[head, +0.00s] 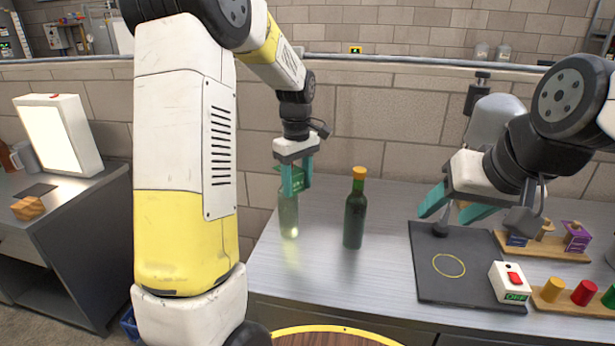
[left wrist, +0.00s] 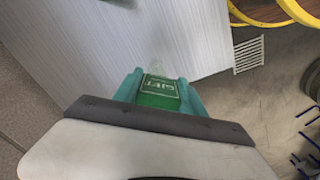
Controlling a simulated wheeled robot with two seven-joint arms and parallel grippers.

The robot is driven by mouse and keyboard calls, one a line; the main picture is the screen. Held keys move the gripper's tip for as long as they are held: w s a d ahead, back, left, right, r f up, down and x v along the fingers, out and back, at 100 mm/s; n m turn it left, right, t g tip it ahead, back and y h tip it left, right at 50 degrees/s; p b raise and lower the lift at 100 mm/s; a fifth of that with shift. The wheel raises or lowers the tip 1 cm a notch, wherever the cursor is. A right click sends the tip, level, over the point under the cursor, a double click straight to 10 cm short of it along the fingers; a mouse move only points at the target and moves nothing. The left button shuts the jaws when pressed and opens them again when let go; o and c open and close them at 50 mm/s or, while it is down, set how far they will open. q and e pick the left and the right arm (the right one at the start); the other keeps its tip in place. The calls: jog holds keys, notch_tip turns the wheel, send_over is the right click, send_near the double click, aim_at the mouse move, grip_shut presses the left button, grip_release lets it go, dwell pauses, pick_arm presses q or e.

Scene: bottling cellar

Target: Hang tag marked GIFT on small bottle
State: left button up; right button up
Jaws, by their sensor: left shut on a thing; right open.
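My left gripper (head: 296,180) is shut on the green tag (left wrist: 158,93), whose GIFT lettering reads in the left wrist view. The small clear bottle (head: 288,218) stands upright on the metal bench directly below this gripper. Its top is hidden behind the fingers and tag in the head view. A clear glassy tip (left wrist: 155,69) shows just past the tag in the left wrist view. I cannot tell whether the tag's loop is around the neck. My right gripper (head: 455,208) is open above the dark mat, with its fingers apart.
A taller dark green bottle (head: 354,215) with a yellow cap stands close right of the small bottle. The dark mat (head: 436,285) has a yellow ring. A white switch box (head: 509,282), a tag rack (head: 545,249) and a peg rack (head: 570,306) are at the right.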

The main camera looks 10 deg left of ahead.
pick_arm(q)
jog(key=shift+f, duration=0.1)
dwell(0.3)
jog(key=shift+f, duration=0.35)
jog(key=o, duration=0.9)
jog(key=shift+c, duration=0.2)
jog(key=shift+r, duration=0.1)
jog(key=shift+r, duration=3.9)
